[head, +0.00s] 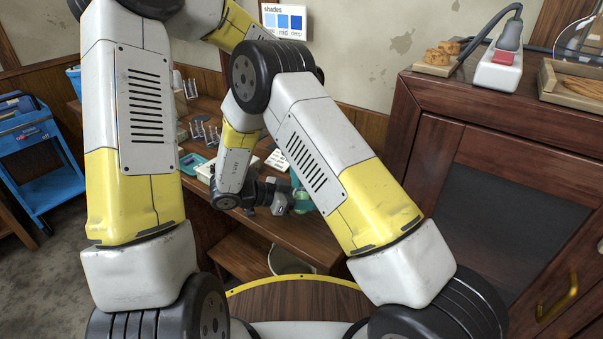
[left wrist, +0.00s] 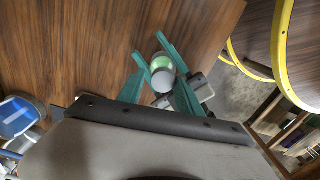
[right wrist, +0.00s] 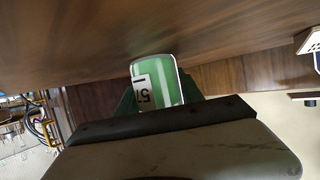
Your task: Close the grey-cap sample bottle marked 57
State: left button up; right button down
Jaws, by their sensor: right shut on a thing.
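The sample bottle (right wrist: 165,82) has green contents and a white label marked 57 in the right wrist view. My right gripper (right wrist: 158,95) is shut on it, one finger on each side. The left wrist view shows the bottle (left wrist: 161,62) with a round grey cap (left wrist: 163,80) at the end facing that camera. I cannot tell how tightly the cap sits. My left gripper (left wrist: 161,84) is open, its teal fingers spread on either side of the cap. In the head view my right forearm hides most of the bottle; teal fingers (head: 301,196) show beside it.
The wooden bench (head: 270,229) lies beneath the grippers. Racks of vials (head: 205,132) and a teal tray (head: 191,163) stand on it to the left. A dark wooden cabinet (head: 480,125) stands close on the right, and a blue cart (head: 40,150) at far left.

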pick_arm(q)
jog(key=shift+s+a, duration=0.1)
jog(key=shift+s, duration=0.05)
jog(key=shift+r, duration=2.25)
jog(key=shift+c, duration=0.3)
jog(key=n, duration=0.1)
jog(key=r+n, duration=0.1)
jog(key=n, duration=0.1)
jog(key=shift+r, duration=0.25)
jog(key=r+n, duration=0.1)
jog(key=n, duration=0.1)
jog(key=r+n, duration=0.1)
jog(key=n, duration=0.1)
jog(key=shift+n, duration=0.4)
jog(key=shift+f, duration=0.1)
